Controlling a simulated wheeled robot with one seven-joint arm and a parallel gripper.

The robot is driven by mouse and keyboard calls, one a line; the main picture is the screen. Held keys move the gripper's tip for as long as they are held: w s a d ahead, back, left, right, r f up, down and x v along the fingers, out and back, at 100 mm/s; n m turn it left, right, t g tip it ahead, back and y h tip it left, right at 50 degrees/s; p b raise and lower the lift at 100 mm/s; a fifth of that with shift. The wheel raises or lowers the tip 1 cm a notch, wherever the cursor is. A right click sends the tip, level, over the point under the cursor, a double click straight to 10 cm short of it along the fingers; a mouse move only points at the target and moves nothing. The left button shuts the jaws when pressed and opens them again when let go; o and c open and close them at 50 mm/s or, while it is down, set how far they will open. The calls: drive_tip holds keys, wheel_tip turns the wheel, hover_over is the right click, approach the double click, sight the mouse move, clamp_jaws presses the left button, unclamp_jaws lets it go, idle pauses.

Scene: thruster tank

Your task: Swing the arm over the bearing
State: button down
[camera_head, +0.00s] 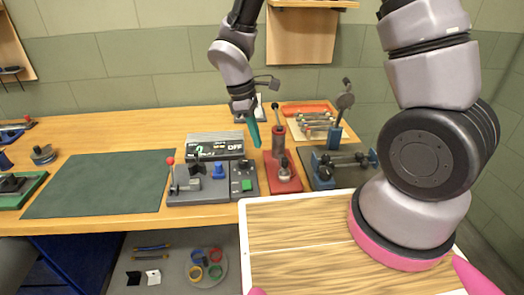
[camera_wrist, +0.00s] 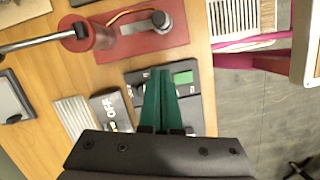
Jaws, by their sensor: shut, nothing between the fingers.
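My gripper (camera_head: 256,143) hangs with its green fingers together and empty, above the bench beside the red fixture. The fingers also show in the wrist view (camera_wrist: 160,78), over the grey control box. The red fixture has a red base plate (camera_head: 283,184) and an upright red post (camera_head: 279,138). In the wrist view, a dark-grey rod, seemingly the arm (camera_wrist: 38,41), runs left from the post's top (camera_wrist: 97,36), away from the plate. A round grey part on the plate (camera_wrist: 158,22), seemingly the bearing, has a flat lighter piece beside it. My fingers appear apart from both.
A grey box with a display reading OFF (camera_head: 215,146) and a control box with a green button (camera_head: 243,185) stand left of the fixture. A blue fixture (camera_head: 325,172) stands close on its right. The green mat (camera_head: 100,185) at left is clear.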

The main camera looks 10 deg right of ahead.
drive_tip(key=v, duration=0.4)
drive_tip(key=shift+a+r, duration=0.1)
drive_tip(key=shift+r, duration=0.15)
drive_tip(key=d+r+m+t+y, duration=0.3)
drive_tip(key=d+r+m, duration=0.7)
drive_tip(key=r, duration=0.6)
drive_tip(key=s+d+r+m+t+y, duration=0.1)
drive_tip(key=s+d+r+m+t, duration=0.4)
drive_tip(key=d+r+m, duration=0.3)
wheel_tip(320, 180, up, 3)
drive_tip(key=shift+s+d+f+m+y, duration=0.25)
drive_tip(key=shift+s+d, duration=0.45)
drive_tip(key=shift+d, duration=0.35)
